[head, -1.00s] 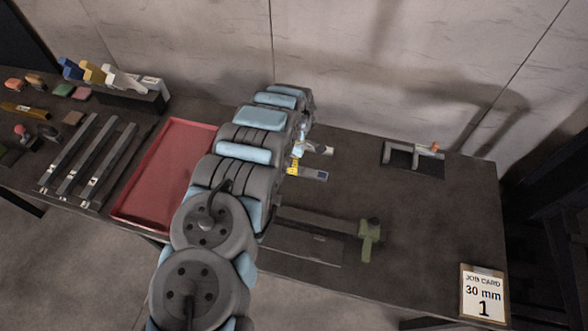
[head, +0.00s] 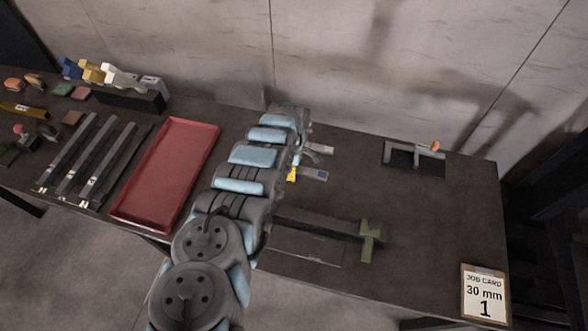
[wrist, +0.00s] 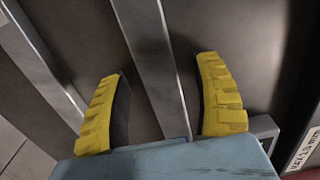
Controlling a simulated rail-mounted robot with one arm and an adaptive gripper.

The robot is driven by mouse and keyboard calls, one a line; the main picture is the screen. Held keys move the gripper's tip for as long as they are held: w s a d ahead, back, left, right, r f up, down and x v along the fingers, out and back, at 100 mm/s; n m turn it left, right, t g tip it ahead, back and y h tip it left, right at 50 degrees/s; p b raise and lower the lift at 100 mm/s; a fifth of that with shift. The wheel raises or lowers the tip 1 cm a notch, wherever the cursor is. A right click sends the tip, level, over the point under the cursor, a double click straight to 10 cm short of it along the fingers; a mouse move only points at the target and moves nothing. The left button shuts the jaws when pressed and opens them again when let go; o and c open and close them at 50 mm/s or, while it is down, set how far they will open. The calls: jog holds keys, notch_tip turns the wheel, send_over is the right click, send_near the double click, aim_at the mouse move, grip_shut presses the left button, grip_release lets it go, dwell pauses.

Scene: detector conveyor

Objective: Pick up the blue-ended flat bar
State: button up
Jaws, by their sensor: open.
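A short bar with a blue-grey end (head: 315,174) lies on the table just right of my arm in the head view. Its left part is hidden behind my gripper and arm. A yellow finger of my gripper shows beside it (head: 291,174). In the wrist view my gripper (wrist: 162,68) is open, its two yellow fingers apart on either side of a long grey bar (wrist: 150,55). No blue end shows in the wrist view, so I cannot tell which bar this is or how high the fingers are above it.
Another bar (head: 319,148) lies just behind. A red tray (head: 165,175) and several long bars (head: 75,160) lie left. The right of the table is mostly clear.

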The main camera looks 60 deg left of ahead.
grip_shut()
dwell(0.4)
jog(key=shift+r+p, duration=0.3)
jog(key=shift+r, duration=0.9)
jog(key=shift+s+d+r, duration=0.1)
jog(key=shift+s+r, duration=0.05)
jog(key=shift+r, duration=0.55)
jog(key=shift+s+d+r, duration=0.5)
jog(key=shift+d+r, duration=0.05)
jog(key=shift+r, duration=0.25)
jog(key=shift+s+d+r, duration=0.45)
jog(key=shift+d+r, duration=0.1)
jog(key=shift+r, duration=0.25)
jog(key=s+d+r+p, duration=0.6)
jog(key=s+d+p, duration=0.1)
jog(key=p, duration=0.4)
jog(key=shift+d, duration=0.55)
